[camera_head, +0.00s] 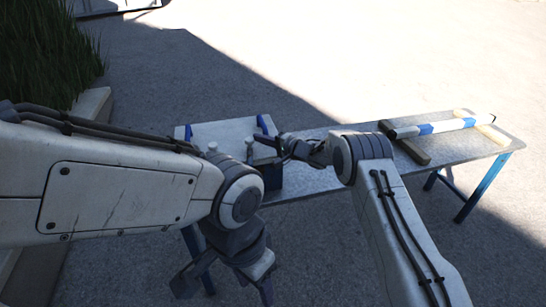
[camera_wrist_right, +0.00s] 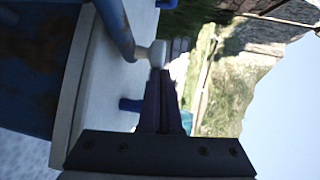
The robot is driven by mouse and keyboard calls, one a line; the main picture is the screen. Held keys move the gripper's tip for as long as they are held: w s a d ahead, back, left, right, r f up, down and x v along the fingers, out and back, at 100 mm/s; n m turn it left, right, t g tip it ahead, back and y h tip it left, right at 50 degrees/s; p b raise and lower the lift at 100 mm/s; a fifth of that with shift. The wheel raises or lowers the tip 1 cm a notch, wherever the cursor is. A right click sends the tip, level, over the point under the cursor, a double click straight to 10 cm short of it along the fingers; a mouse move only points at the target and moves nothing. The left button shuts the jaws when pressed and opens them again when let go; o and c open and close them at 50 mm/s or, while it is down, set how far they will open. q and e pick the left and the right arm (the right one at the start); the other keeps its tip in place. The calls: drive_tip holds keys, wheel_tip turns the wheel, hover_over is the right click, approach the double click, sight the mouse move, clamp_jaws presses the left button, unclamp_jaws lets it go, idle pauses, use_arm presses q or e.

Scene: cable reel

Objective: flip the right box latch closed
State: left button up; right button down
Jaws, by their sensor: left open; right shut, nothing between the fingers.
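In the head view the white panel of the box (camera_head: 224,130) stands at the table's left end, with a blue latch piece at its right (camera_head: 262,124) and another at its left (camera_head: 187,132). My right gripper (camera_head: 262,139) is shut and empty, close to the right latch piece. In the right wrist view its dark fingers (camera_wrist_right: 163,78) reach toward a pale knob (camera_wrist_right: 151,52) and blue rod (camera_wrist_right: 116,30); contact is unclear. A blue piece (camera_wrist_right: 131,104) shows left of the fingers. My left gripper (camera_head: 225,287) is open and empty, low in front of the table.
The metal table (camera_head: 305,180) extends right, carrying a blue-and-white rod (camera_head: 447,126) and a dark block (camera_head: 405,145). Small pale knobs (camera_head: 212,147) stand near the panel. A dark blue body (camera_head: 271,174) lies below my right gripper. The table's middle is mostly clear.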

drive_tip(key=shift+w+a, duration=0.15)
drive_tip(key=shift+a, duration=0.45)
idle(0.3)
drive_tip(key=shift+w+d+r, duration=0.1)
drive_tip(key=shift+d, duration=0.3)
drive_tip(key=d, duration=0.1)
drive_tip(key=p, duration=0.1)
drive_tip(key=d, duration=0.1)
drive_tip(key=shift+w+d+r, duration=0.25)
drive_tip(key=shift+d, duration=0.05)
drive_tip(key=w+d+r+b, duration=0.1)
drive_tip(key=d+b, duration=0.1)
drive_tip(key=d, duration=0.8)
drive_tip(key=shift+w+d, duration=0.15)
drive_tip(key=shift+w, duration=0.2)
drive_tip(key=shift+r, duration=0.15)
